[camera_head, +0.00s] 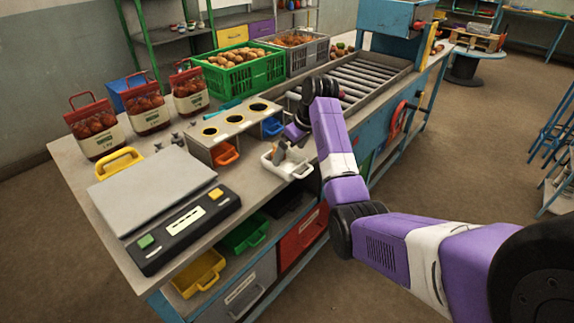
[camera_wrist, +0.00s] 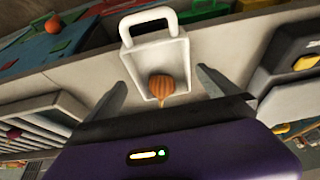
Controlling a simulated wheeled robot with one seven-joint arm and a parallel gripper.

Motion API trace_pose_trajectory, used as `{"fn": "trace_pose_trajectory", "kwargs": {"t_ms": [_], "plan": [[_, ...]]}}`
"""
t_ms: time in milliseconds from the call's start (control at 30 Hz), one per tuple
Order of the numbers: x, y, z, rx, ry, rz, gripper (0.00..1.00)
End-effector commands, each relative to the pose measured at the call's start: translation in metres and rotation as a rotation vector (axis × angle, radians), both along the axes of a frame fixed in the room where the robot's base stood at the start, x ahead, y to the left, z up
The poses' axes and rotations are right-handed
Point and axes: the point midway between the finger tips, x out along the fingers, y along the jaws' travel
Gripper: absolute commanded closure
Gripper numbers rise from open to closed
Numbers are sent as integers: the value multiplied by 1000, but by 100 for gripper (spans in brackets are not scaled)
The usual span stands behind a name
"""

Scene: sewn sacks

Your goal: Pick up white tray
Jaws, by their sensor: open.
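The white tray (camera_head: 297,171) is a small shallow tray with a loop handle, lying at the front edge of the bench. In the wrist view the white tray (camera_wrist: 186,62) has its handle at the top and one orange-brown onion (camera_wrist: 163,88) in it. My gripper (camera_head: 281,152) is over the tray in the head view and partly hides its inside. In the wrist view my gripper (camera_wrist: 161,78) is open, with one finger on each side of the tray. I cannot tell whether the fingers touch its walls.
A stand with round holes (camera_head: 233,119) and an orange tray (camera_head: 225,154) are beside it. A scale (camera_head: 152,189), a yellow tray (camera_head: 119,161), filled sacks (camera_head: 146,109), a green crate (camera_head: 239,80) and a roller conveyor (camera_head: 358,76) share the bench. Drawers lie below.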

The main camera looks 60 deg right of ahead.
Motion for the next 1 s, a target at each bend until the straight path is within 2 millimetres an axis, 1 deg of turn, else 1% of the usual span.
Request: {"fn": "trace_pose_trajectory", "kwargs": {"t_ms": [200, 300, 400, 600, 867, 900, 1000], "plan": [[7, 0, -30, 2, 2, 1, 0], [11, -1, -40, 1, 1, 0, 0], [13, -2, -44, 0, 0, 0, 0], [13, -2, -44, -1, -1, 0, 0], [13, -2, -44, -1, -1, 0, 51], [13, -2, -43, -1, -2, 0, 53], [13, -2, -43, -1, -2, 0, 53]]}}
